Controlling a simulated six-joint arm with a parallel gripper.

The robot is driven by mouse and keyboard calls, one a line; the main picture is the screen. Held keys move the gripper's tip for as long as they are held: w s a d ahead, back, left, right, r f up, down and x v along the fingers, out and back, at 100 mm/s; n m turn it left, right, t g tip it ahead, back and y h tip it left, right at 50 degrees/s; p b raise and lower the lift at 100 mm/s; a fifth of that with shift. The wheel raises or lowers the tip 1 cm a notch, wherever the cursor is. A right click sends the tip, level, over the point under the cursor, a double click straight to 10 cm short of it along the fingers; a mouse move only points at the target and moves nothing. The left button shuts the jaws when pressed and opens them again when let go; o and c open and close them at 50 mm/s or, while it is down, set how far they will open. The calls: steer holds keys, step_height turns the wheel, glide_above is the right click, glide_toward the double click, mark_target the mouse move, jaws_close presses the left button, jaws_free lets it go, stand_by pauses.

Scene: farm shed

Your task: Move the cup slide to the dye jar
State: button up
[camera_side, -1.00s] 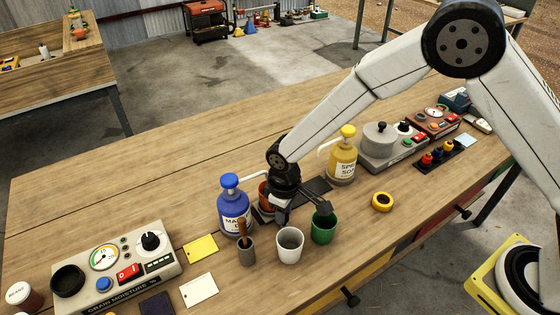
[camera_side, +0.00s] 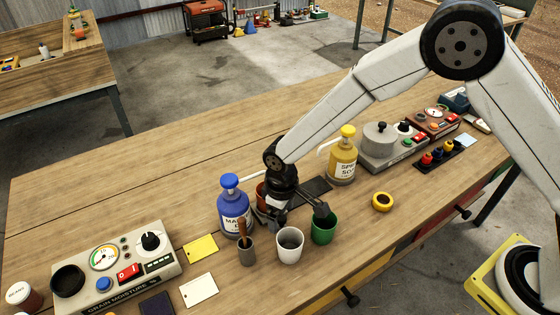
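My gripper (camera_side: 299,214) points down over the middle of the bench, its two dark fingers spread apart with nothing seen between them. The left finger is just behind the white cup (camera_side: 289,256); the right finger overlaps the rim of the green cup (camera_side: 323,240). Contact cannot be told. An orange-brown cup (camera_side: 262,190) is mostly hidden behind my gripper. A dark flat strip (camera_side: 316,188) runs behind my gripper, partly covered; I cannot tell if it is the cup slide. No jar is clearly marked as dye.
A blue pump bottle (camera_side: 234,212) and a grey pot with a brown handle (camera_side: 247,254) stand close at left. A yellow pump bottle (camera_side: 342,163) stands behind right. A yellow ring (camera_side: 382,202) lies at right. The grain moisture meter (camera_side: 130,262) sits front left. The bench's back left is clear.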

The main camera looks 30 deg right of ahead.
steer(key=shift+r, duration=0.1)
steer(key=shift+r, duration=3.9)
steer(key=s+d+r+m+t, duration=0.1)
steer(key=s+d+r+m, duration=0.1)
steer(key=s+d, duration=0.5)
steer(key=s+d+r+m+t, duration=0.1)
steer(key=s+d+m, duration=0.3)
steer(key=d, duration=1)
steer(key=s+r, duration=0.1)
steer(key=s, duration=0.1)
steer(key=shift+s+d+r+t, duration=0.15)
steer(key=shift+s+d+t, duration=0.15)
steer(key=shift+s+d, duration=0.05)
